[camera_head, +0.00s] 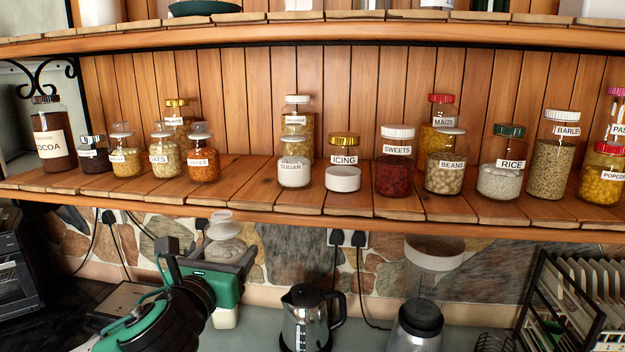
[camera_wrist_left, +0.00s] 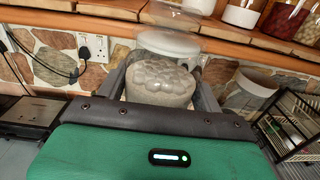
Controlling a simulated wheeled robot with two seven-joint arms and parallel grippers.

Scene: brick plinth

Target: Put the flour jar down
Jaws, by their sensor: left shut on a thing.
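My left gripper (camera_head: 213,262) is shut on a clear glass jar with a pale lid, which I take to be the flour jar (camera_head: 224,240). Its label is not visible. The jar is held upright in front of the stone wall, below the shelf edge and above the counter. In the left wrist view the jar (camera_wrist_left: 160,82) sits between the two fingers (camera_wrist_left: 162,95), its white lid at the top and pale contents below. My right gripper is not in view.
A wooden shelf (camera_head: 255,200) holds several labelled jars, with bare boards between the orange jar (camera_head: 203,163) and the sugar jar (camera_head: 293,172). A kettle (camera_head: 306,318), a blender (camera_head: 420,315) and a plate rack (camera_head: 560,300) stand below.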

